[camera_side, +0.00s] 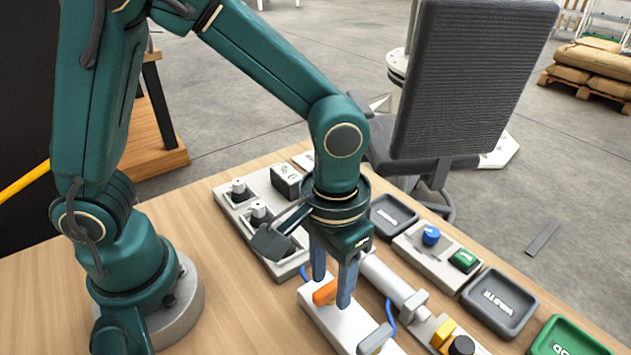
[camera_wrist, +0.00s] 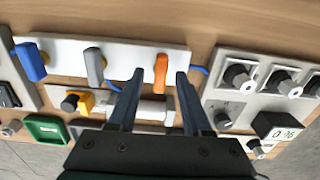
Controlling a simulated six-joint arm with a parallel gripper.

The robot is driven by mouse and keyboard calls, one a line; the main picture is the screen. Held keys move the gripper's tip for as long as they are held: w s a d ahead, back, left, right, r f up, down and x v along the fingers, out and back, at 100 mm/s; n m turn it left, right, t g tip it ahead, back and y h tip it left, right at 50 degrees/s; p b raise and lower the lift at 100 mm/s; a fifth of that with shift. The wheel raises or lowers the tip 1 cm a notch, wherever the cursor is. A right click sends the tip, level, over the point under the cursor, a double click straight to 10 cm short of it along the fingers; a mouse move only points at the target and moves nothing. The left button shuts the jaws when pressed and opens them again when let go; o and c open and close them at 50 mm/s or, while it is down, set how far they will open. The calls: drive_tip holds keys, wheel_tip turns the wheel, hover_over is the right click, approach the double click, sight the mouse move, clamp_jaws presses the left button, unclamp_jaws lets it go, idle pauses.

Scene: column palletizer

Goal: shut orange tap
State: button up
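The orange tap (camera_side: 325,293) has a lever handle at one end of a white plate (camera_side: 333,324). In the wrist view the orange tap (camera_wrist: 161,72) lies across the plate's length (camera_wrist: 127,58). My gripper (camera_side: 333,291) is open, with its two blue-grey fingers pointing down at the plate. In the wrist view my gripper (camera_wrist: 160,73) has one fingertip on each side of the orange handle, with a gap on both sides. The fingers partly hide the handle in the side view.
A grey tap (camera_wrist: 95,65) and a blue tap (camera_wrist: 31,61) share the plate. A knob panel (camera_wrist: 262,72) stands beside it. A white cylinder (camera_side: 388,281) lies close behind the plate. Dark trays (camera_side: 497,301) are at the right. Bare wood is in front.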

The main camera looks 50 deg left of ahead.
sight(330, 286)
drive_tip(key=shift+r, duration=2.55)
drive_tip(key=shift+w+a+r, duration=0.2)
drive_tip(key=shift+a+r, duration=0.05)
drive_tip(key=s+a+r+t, duration=0.2)
drive_tip(key=a, duration=0.3)
drive_tip(key=s+a+r+t, duration=0.3)
drive_tip(key=a, duration=0.3)
drive_tip(key=shift+t, duration=0.3)
